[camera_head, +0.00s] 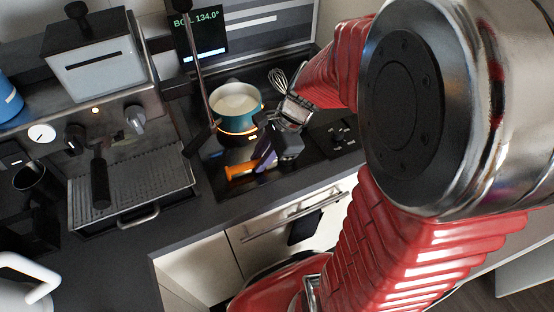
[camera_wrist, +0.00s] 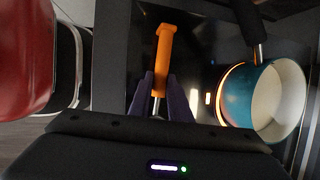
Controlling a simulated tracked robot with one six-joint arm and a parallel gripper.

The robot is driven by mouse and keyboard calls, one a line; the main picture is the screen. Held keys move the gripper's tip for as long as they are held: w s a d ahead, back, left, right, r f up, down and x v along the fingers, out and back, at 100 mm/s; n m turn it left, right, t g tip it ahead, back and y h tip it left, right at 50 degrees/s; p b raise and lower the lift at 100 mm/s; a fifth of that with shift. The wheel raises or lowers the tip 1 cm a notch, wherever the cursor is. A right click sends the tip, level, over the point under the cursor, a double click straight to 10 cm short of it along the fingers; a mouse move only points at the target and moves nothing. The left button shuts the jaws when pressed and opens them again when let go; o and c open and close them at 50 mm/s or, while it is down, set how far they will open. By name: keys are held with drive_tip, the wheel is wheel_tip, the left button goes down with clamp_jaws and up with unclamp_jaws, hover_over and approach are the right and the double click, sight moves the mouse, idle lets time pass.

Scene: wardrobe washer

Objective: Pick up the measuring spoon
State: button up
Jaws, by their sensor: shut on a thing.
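The measuring spoon has an orange handle (camera_head: 241,171) and shows low over the dark cooktop, left of my gripper (camera_head: 264,158). In the wrist view the orange handle (camera_wrist: 163,52) points up and away, with a bit of its metal part near the palm. My gripper's purple fingers (camera_wrist: 161,90) are shut on the spoon, one on each side. The bowl of the spoon is hidden by the gripper. I cannot tell whether the spoon touches the cooktop or hangs just above it.
A teal pot (camera_head: 236,108) with pale contents stands on a glowing ring just behind the spoon; it is right of my fingers in the wrist view (camera_wrist: 240,95). A whisk (camera_head: 278,79) is behind my wrist. An espresso machine (camera_head: 130,150) stands at left. The front counter (camera_head: 215,228) is clear.

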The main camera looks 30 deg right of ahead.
clamp_jaws()
drive_tip(key=shift+r, duration=0.1)
wheel_tip(320, 180, up, 10)
idle(0.5)
idle(0.3)
drive_tip(key=shift+o, duration=0.8)
unclamp_jaws()
clamp_jaws()
drive_tip(key=shift+w+d, duration=0.1)
